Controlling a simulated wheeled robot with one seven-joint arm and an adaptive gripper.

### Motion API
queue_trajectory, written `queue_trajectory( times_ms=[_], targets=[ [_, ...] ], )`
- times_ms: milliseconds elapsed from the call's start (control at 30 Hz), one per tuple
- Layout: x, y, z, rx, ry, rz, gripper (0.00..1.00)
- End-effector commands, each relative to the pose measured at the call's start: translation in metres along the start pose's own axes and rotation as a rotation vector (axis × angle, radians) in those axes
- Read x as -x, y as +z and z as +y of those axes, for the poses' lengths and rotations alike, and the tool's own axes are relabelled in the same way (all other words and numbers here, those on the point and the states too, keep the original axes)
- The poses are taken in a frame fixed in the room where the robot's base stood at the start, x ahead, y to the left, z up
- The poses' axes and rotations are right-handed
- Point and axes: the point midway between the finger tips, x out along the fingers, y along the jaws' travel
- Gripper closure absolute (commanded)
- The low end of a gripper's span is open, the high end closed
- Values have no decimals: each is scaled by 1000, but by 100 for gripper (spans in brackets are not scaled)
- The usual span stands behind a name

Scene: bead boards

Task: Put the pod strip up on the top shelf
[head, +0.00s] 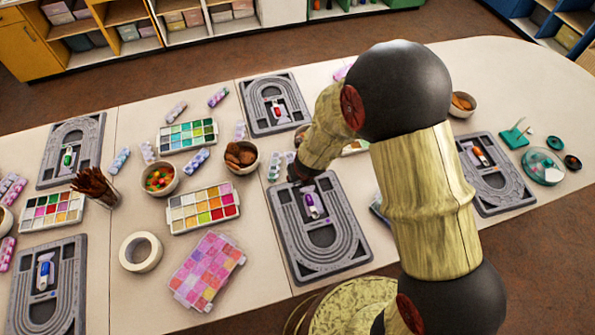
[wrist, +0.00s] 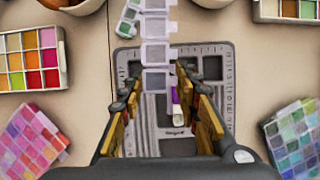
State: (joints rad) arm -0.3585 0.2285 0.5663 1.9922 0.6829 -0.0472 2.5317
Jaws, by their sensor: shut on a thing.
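In the wrist view a pale, translucent pod strip (wrist: 155,54) runs from the top edge down between the fingers of my gripper (wrist: 156,88). The fingers are shut on its near end. The strip lies over the far part of a grey bead board (wrist: 228,75). In the head view my gripper (head: 298,178) is low at the far left corner of the middle bead board (head: 345,252). The arm hides part of it there. Open shelving (head: 130,32) stands along the back; I cannot tell which part is the top shelf.
The table is crowded. A bowl of brown pieces (head: 241,156), a palette (head: 203,208), a pink bead case (head: 208,270) and a tape roll (head: 141,252) lie left of my gripper. Another bead board (head: 490,175) lies to the right. Brown floor separates table and shelving.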

Motion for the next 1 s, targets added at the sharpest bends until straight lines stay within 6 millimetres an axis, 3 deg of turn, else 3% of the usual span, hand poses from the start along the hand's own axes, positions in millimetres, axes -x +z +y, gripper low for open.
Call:
queue_trajectory(
  times_ms=[433,1000],
  targets=[
    [8,-6,1,33,14,-2,100],
    [8,-21,12,279,115,-2,100]
  ],
)
